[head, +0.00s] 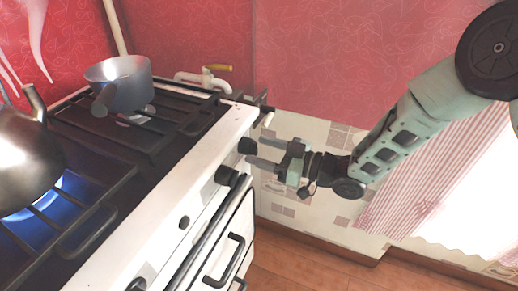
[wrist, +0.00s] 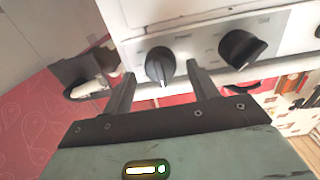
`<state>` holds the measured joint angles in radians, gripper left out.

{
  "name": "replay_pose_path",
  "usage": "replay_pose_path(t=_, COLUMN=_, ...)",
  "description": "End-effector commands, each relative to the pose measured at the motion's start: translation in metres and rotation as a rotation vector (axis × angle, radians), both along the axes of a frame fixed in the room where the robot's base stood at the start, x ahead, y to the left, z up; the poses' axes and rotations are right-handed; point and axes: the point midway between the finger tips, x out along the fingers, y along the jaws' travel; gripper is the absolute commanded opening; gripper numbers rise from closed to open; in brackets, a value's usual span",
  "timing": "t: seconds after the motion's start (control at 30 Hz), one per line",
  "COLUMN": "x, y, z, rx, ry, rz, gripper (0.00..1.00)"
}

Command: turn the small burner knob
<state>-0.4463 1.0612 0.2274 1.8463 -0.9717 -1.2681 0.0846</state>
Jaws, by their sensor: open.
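The stove's front panel (wrist: 195,45) carries black knobs. The far end knob (head: 247,145) faces my gripper (head: 257,151). In the wrist view this round knob (wrist: 159,65) with a raised grip bar appears between my two fingertips (wrist: 160,72). The fingers are open, one on each side of it, and do not visibly press on it. A second black knob (head: 226,175) is beside it and also shows in the wrist view (wrist: 241,48), outside my fingers. The panel lettering is too small to read, so I cannot tell which burner each knob serves.
A metal saucepan (head: 120,85) stands on the far burner. A kettle (head: 25,160) stands over a blue flame (head: 32,203) on a near burner. A smaller black knob (head: 184,222) and the oven handle (head: 205,235) are nearer. A pipe with a yellow valve handle (head: 219,67) is behind.

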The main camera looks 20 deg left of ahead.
Motion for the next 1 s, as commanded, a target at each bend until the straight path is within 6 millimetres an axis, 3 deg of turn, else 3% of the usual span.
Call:
replay_pose_path(t=0.13, x=0.0007, y=0.0107, z=-0.0001, rx=0.000, ry=0.001, rz=-0.001, gripper=0.59)
replay_pose_path(t=0.43, x=0.0008, y=0.0128, z=0.0000, rx=0.000, ry=0.002, rz=-0.001, gripper=0.59)
replay_pose_path(t=0.47, x=0.0008, y=0.0128, z=0.0000, rx=0.000, ry=0.002, rz=-0.001, gripper=0.56)
replay_pose_path(t=0.6, x=0.0008, y=0.0127, z=0.0001, rx=0.000, ry=0.001, rz=-0.001, gripper=0.17)
replay_pose_path(t=0.63, x=0.0008, y=0.0126, z=0.0000, rx=0.000, ry=0.001, rz=-0.001, gripper=0.14)
replay_pose_path(t=1.0, x=0.0007, y=0.0126, z=0.0007, rx=0.005, ry=0.048, rz=0.000, gripper=0.14)
